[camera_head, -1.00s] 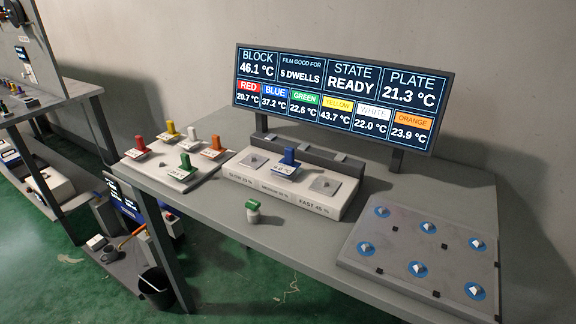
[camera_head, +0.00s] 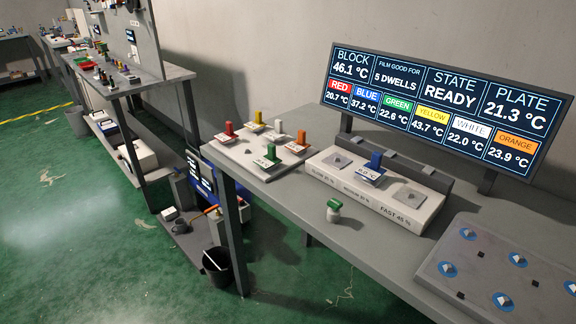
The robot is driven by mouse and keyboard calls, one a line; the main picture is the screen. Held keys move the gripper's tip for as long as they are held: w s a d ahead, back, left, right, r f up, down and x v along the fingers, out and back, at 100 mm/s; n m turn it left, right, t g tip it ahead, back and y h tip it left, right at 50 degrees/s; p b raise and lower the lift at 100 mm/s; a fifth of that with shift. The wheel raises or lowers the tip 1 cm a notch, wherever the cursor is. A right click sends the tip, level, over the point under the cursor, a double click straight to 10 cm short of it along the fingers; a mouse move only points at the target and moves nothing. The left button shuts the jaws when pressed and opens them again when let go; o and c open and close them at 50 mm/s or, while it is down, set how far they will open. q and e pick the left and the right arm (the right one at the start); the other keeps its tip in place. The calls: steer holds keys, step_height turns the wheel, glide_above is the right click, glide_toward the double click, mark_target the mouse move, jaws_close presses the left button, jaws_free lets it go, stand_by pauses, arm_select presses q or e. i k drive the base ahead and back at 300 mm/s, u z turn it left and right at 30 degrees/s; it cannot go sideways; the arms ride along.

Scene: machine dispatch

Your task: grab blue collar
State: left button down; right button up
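The blue collar (camera_head: 374,163) stands upright on the middle station of the white block (camera_head: 416,213), with a small label plate at its foot. The block is marked with slow, medium and fast stations; its two other stations show bare metal pads. Neither of my grippers is in view.
A tray (camera_head: 239,158) left of the block holds red, yellow, white, orange and green collars. A small green-capped vial (camera_head: 334,211) stands in front of the block. A plate with blue discs (camera_head: 448,288) lies at right. A display (camera_head: 440,103) stands behind. Open green floor (camera_head: 90,240) is at left.

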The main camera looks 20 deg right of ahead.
mark_target(372, 172)
steer(key=u, duration=1.25)
steer(key=i, duration=2.25)
steer(key=z, duration=3.7)
